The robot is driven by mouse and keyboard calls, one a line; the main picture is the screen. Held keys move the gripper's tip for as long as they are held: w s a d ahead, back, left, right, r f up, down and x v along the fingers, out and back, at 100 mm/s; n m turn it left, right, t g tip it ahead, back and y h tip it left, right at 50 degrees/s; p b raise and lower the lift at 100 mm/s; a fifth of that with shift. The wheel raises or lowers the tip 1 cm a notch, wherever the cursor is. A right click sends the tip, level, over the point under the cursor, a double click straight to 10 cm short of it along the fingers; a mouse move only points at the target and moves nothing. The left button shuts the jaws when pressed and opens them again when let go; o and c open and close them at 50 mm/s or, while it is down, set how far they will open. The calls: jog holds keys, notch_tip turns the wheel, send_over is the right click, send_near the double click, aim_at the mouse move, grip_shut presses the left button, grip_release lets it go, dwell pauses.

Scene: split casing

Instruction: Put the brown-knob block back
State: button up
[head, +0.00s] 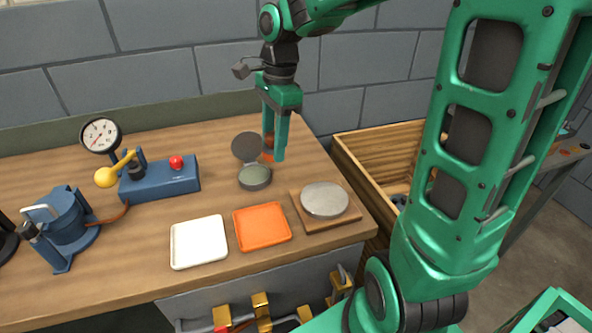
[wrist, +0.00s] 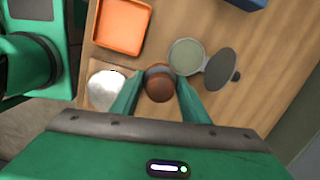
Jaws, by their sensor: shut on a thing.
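My gripper (head: 276,152) hangs above the bench and is shut on the brown-knob block. In the wrist view the block's round brown knob (wrist: 159,88) sits between the two fingers, with a grey part just beyond it. In the head view the block (head: 268,151) is mostly hidden behind the fingers. A small round grey-green casing (head: 255,177) stands open on the bench, its dark round lid (head: 248,147) tilted up behind it. In the wrist view the casing (wrist: 186,56) is just right of the held block, with its lid (wrist: 222,69) farther right.
A silver disc (head: 325,199) lies on a wooden board at the bench's right. An orange tray (head: 262,227) and a white tray (head: 199,242) lie in front. A blue device (head: 160,180) with a red knob stands left. A wooden crate (head: 375,150) is beyond the right edge.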

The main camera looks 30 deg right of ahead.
jog(key=shift+d, duration=0.2)
send_over(305, 169)
notch_tip(305, 169, down, 7)
jog(key=shift+d, duration=0.1)
jog(key=shift+d+f, duration=0.1)
jog(key=shift+f, duration=1.9)
jog(key=shift+f, duration=0.1)
jog(key=o, duration=1.3)
